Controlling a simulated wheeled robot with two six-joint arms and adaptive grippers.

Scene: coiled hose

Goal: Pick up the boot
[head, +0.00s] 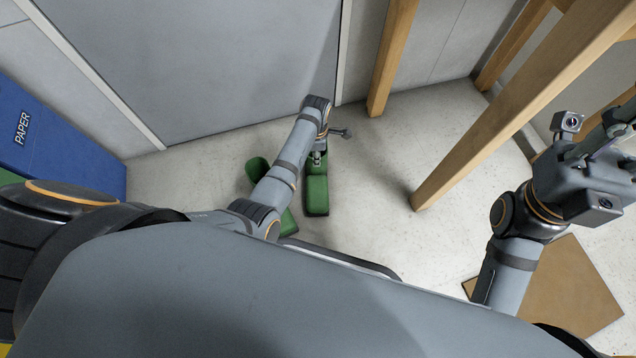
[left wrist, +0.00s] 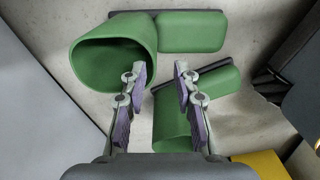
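Two green boots with dark soles are on the floor. One boot (head: 317,194) lies below my left gripper (head: 322,148) in the head view; the other boot (head: 257,167) is partly hidden behind my left arm. In the left wrist view, one boot with a wide open top (left wrist: 112,52) is at upper left, and the other boot (left wrist: 178,128) is lower, behind the fingers. My left gripper (left wrist: 156,80) is open, its fingers apart, with nothing clearly between them. My right gripper (head: 612,135) is raised at the right edge, away from the boots, its fingers partly cut off.
A blue paper bin (head: 60,140) stands at the left. A grey door (head: 200,65) is behind the boots. Wooden posts (head: 500,110) rise at the right. A brown board (head: 565,290) lies on the floor at lower right. Bare floor surrounds the boots.

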